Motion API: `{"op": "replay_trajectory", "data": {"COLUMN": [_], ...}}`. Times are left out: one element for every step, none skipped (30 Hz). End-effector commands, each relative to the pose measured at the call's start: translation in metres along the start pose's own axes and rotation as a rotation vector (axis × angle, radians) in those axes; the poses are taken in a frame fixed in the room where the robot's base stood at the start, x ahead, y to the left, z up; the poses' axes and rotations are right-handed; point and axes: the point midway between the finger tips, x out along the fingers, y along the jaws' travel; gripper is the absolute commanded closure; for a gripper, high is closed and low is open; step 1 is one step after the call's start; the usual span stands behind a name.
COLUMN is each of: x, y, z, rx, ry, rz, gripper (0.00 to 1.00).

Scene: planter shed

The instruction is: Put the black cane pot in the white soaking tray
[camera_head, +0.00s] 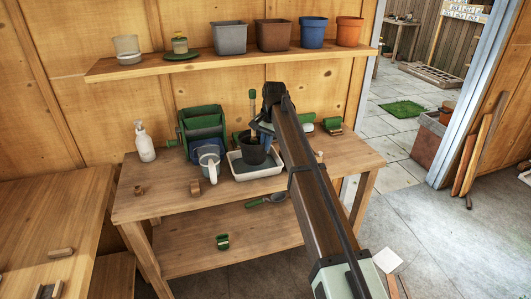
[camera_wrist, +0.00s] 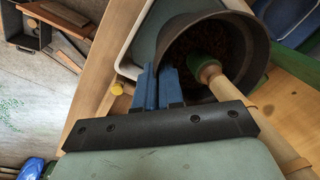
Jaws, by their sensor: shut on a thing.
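The black cane pot (camera_head: 250,152) shows in the head view over the back left part of the white soaking tray (camera_head: 268,173). I cannot tell whether its base touches the tray floor. In the wrist view the pot (camera_wrist: 252,52) holds dark soil and a wooden cane (camera_wrist: 232,96) with a green part. The tray (camera_wrist: 128,45) shows behind the pot there. My gripper (camera_head: 265,137) has blue fingers, also in the wrist view (camera_wrist: 160,85); they are shut on the pot's rim. My arm hides part of the tray's right side in the head view.
Small wooden blocks lie on the bench (camera_head: 150,196). Several pots line the shelf (camera_head: 150,66) above. The bench's front left is fairly clear.

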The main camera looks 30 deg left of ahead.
Motion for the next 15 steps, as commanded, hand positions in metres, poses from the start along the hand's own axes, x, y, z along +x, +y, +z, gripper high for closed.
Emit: {"op": "replay_trajectory", "data": {"x": [0.002, 0.004, 0.007, 0.009, 0.012, 0.017, 0.021, 0.025, 0.030, 0.033, 0.035, 0.037, 0.037, 0.037, 0.037], "y": [0.000, 0.001, 0.001, 0.002, 0.002, 0.003, 0.003, 0.004, 0.005, 0.005, 0.005, 0.006, 0.005, 0.005, 0.005], "z": [0.000, 0.000, 0.000, 0.000, 0.001, 0.001, 0.000, 0.000, 0.000, 0.000, 0.000, 0.000, 0.000, 0.000, 0.000], "rx": [0.000, 0.000, -0.001, -0.001, -0.001, -0.001, -0.001, -0.001, -0.001, -0.001, -0.001, -0.001, -0.001, -0.001, -0.001], "ry": [0.000, 0.000, 0.000, 0.000, -0.001, -0.001, 0.000, 0.000, 0.000, 0.000, 0.000, 0.000, 0.000, 0.000, 0.000], "rz": [-0.001, -0.001, -0.001, 0.000, 0.000, 0.000, 0.000, 0.000, 0.000, 0.000, 0.000, -0.001, -0.001, -0.001, -0.001], "gripper": [1.00, 1.00, 1.00, 1.00, 1.00, 1.00, 1.00, 1.00, 1.00, 1.00, 1.00, 1.00, 1.00, 1.00, 1.00]}}
